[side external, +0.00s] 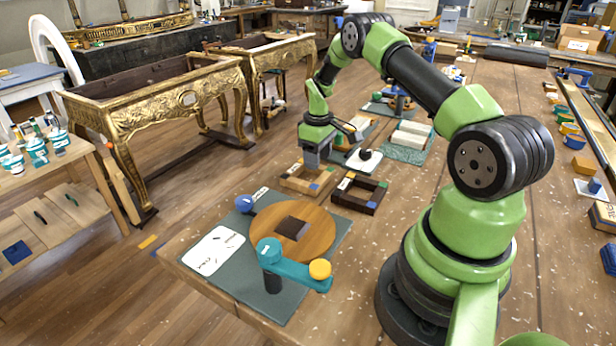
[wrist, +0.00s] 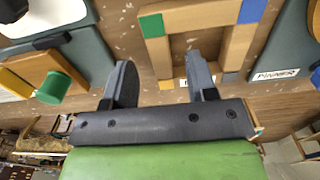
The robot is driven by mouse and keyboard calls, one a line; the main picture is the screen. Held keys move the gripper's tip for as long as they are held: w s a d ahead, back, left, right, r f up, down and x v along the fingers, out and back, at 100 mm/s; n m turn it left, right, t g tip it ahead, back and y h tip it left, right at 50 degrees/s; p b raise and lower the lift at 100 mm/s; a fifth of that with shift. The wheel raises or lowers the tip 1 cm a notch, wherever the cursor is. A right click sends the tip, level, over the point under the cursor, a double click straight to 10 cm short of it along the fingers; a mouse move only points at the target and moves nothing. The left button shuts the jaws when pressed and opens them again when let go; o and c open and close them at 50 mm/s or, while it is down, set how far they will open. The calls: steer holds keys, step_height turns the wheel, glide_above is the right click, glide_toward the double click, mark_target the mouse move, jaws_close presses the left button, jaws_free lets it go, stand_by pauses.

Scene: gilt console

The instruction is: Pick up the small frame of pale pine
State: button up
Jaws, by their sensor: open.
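The small pale pine frame (side external: 292,184) lies flat on the bench in the side external view, left of a dark wood frame (side external: 358,207). It has coloured corner pieces, with blue and green showing. In the wrist view the pale frame (wrist: 198,18) fills the top middle. My gripper (side external: 311,164) points down just above the far part of the pale frame. In the wrist view my gripper (wrist: 161,62) is open and empty. One side bar of the frame appears between the fingers, with the right finger over its opening. The height gap is unclear.
A round wooden disc (side external: 318,238) with a teal clamp arm (side external: 295,270) stands on a grey mat at the front. White blocks (side external: 410,136) on a green mat and a white board (side external: 364,160) with a dark knob lie behind the frames.

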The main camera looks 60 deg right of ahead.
step_height(320, 180, down, 2)
steer(key=shift+f, duration=0.1)
jaws_close()
